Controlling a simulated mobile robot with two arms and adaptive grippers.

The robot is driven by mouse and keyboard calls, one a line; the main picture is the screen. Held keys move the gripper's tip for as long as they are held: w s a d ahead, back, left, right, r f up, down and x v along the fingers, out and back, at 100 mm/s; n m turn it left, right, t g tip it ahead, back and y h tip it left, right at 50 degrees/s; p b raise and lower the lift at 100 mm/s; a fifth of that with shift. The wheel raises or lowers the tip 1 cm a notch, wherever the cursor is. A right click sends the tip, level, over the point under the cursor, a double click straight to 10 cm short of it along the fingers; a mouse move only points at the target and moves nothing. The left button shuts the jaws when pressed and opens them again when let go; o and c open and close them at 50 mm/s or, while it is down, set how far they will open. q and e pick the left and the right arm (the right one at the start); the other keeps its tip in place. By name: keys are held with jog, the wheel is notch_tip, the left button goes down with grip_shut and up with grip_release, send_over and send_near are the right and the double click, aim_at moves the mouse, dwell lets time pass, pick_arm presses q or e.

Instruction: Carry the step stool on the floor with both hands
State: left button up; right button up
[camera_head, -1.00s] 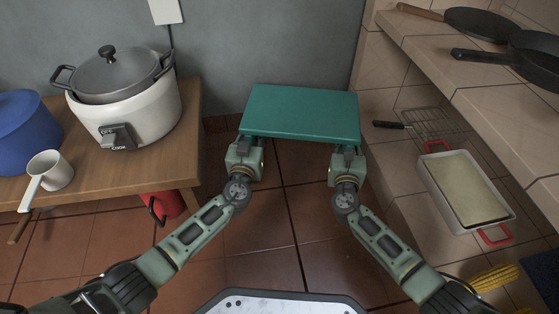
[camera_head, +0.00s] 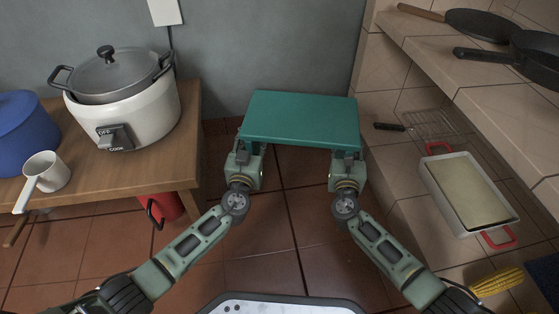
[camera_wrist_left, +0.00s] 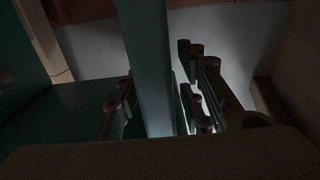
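The teal step stool (camera_head: 301,118) is upright near the grey back wall, its flat top level in the head view. My left gripper (camera_head: 244,153) is at the stool's near left corner, just under the top. In the left wrist view, a teal leg of the stool (camera_wrist_left: 150,60) stands between the two fingers of my left gripper (camera_wrist_left: 160,105), which are closed around it. My right gripper (camera_head: 347,155) is at the near right corner, its fingers partly hidden under the top's edge. The stool's feet are hidden, so its height above the floor cannot be told.
The tiled counter (camera_head: 395,165) with a baking tray (camera_head: 468,188) is on the right. Tiled floor (camera_head: 280,235) is clear between.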

pick_arm(q)
jog(key=s, duration=1)
jog(key=shift+s+a, duration=0.35)
pick_arm(e)
jog(key=s, duration=1.2)
jog(key=shift+a, duration=0.35)
